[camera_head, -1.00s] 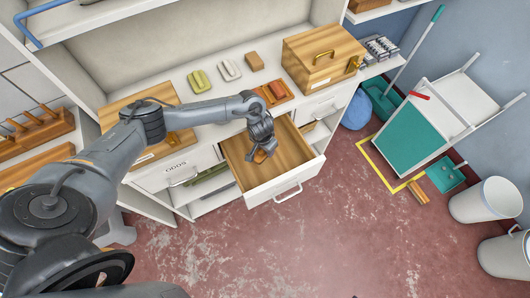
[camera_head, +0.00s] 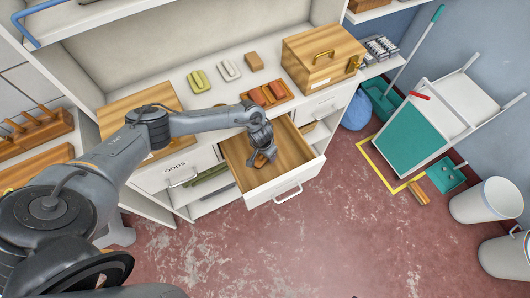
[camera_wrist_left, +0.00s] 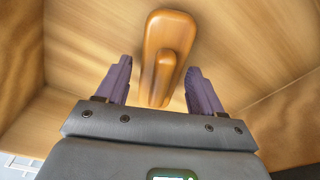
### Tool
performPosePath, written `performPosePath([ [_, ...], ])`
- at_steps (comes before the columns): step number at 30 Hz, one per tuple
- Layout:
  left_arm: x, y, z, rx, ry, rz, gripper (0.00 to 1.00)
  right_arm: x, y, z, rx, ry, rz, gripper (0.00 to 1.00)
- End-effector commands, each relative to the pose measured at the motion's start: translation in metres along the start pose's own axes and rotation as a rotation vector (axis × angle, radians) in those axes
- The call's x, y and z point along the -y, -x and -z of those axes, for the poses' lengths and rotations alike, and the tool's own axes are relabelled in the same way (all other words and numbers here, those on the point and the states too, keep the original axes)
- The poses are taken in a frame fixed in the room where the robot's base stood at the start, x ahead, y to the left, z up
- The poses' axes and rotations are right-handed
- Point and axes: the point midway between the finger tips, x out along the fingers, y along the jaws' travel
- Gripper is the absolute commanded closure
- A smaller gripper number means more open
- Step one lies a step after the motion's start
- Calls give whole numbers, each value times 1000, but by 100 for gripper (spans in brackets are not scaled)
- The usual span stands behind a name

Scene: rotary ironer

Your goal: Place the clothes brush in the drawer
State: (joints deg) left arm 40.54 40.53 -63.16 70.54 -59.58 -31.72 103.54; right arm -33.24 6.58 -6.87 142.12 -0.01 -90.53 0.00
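The clothes brush (camera_wrist_left: 172,28), an orange-brown wooden piece with a raised handle, is in the open wooden drawer (camera_head: 290,142). In the head view the brush (camera_head: 262,160) is small and partly hidden by my gripper. My left gripper (camera_wrist_left: 158,85) points down into the drawer from above. Its two purple fingers stand apart on either side of the brush handle, with a visible gap on each side. Whether the brush rests fully on the drawer floor is hard to tell. My right gripper is not in view.
The drawer front (camera_head: 290,182) with its white handle sticks out below the counter. A closed drawer labelled ODDS (camera_head: 170,175) is to the left. The red floor in front is clear.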

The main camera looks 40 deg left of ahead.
Motion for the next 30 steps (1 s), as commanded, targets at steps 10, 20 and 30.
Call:
performPosePath([
  [10,0,2,0,-1,-1,0,28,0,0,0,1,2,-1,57],
  [20,0,41,1,-1,-2,-1,28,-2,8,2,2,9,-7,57],
  [30,0,100,1,-2,-2,0,28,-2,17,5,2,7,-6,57],
])
